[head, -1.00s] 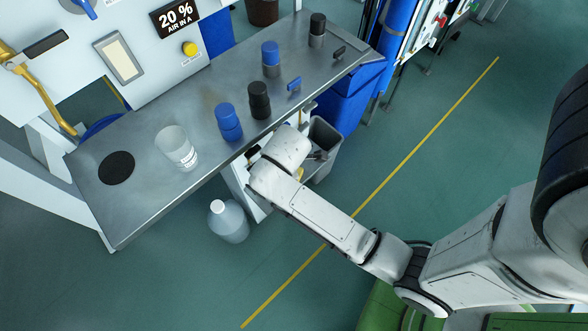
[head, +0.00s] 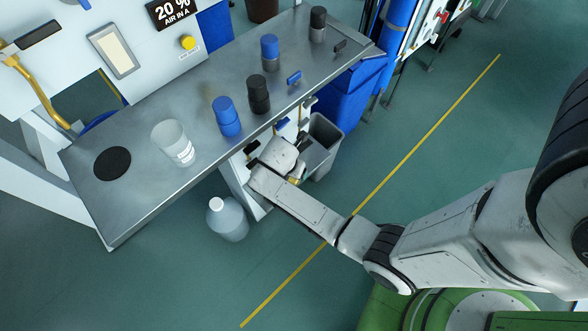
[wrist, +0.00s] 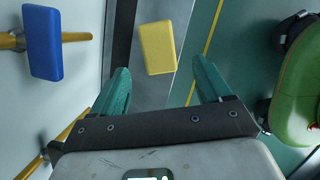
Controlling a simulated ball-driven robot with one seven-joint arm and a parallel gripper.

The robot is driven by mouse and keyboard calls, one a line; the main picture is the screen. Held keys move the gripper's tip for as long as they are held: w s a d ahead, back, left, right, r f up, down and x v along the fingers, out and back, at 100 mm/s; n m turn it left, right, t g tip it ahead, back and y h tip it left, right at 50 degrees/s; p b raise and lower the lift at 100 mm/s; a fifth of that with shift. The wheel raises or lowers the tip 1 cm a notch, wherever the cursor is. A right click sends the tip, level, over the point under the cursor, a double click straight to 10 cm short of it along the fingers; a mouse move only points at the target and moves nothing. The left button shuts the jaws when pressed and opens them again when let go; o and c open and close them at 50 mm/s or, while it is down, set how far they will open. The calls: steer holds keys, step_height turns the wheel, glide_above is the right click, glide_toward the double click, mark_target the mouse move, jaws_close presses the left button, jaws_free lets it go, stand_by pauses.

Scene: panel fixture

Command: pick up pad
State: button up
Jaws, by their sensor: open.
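A yellow rectangular pad (wrist: 157,48) shows in the wrist view, on or above a grey strip beside the white panel. I cannot tell what it rests on. My gripper (wrist: 160,70) is open, with its two teal fingers apart and nothing held between them. The pad is ahead of the fingertips, roughly centred between them, and appears apart from both. In the head view the gripper and pad are largely hidden by my arm, below the front edge of the metal table.
A blue block (wrist: 43,43) on a yellow bar stands out from the white panel at left. The metal table (head: 205,165) holds a clear beaker (head: 173,143), a black disc (head: 112,163) and several blue and black containers. A grey bin (head: 324,140) and a jug (head: 227,219) stand below.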

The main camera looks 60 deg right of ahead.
steer(key=b+x, duration=0.1)
steer(key=x, duration=0.4)
steer(key=shift+w+d+b, duration=0.1)
steer(key=shift+d+b, duration=0.25)
steer(key=shift+d, duration=0.05)
steer(key=shift+c, duration=0.4)
steer(key=c, duration=1.1)
steer(key=shift+r, duration=0.1)
steer(key=shift+c, duration=0.2)
